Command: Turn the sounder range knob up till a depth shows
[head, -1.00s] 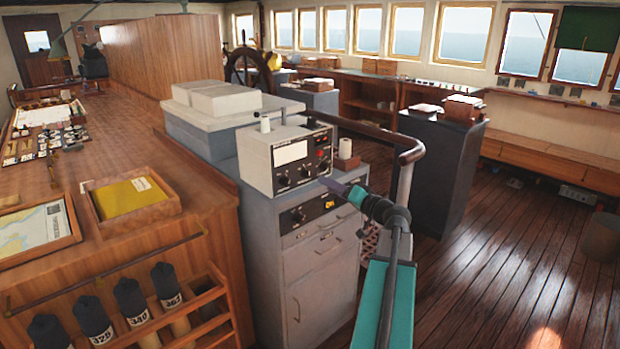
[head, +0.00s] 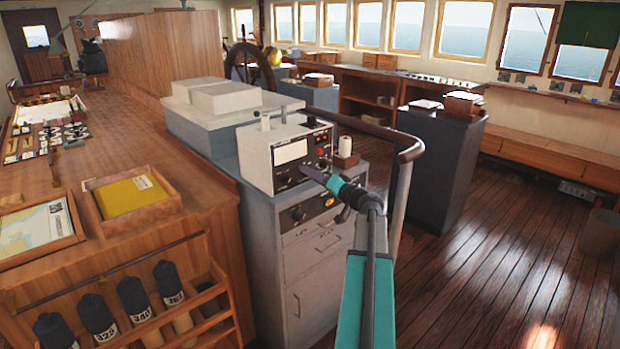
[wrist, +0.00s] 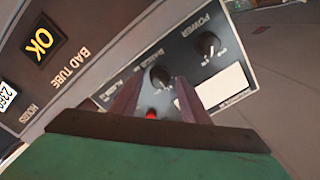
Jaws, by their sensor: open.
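The sounder (head: 262,163) is a pale box with a black front panel on the grey cabinet. Its white display (head: 291,151) shows no figure I can read. My gripper (head: 308,171) reaches the lower part of that panel from the right. In the wrist view my gripper (wrist: 157,80) is open, its two fingers pointing at the panel. A red button or lamp (wrist: 151,115) shows between the fingers.
Below the sounder, a cabinet panel carries a yellow OK sign (wrist: 41,42) and the words BAD TUBE. A white roll (head: 345,146) stands right of the sounder. A dark handrail (head: 380,133) curves behind my arm. The wooden chart counter (head: 130,150) is at left; open floor lies right.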

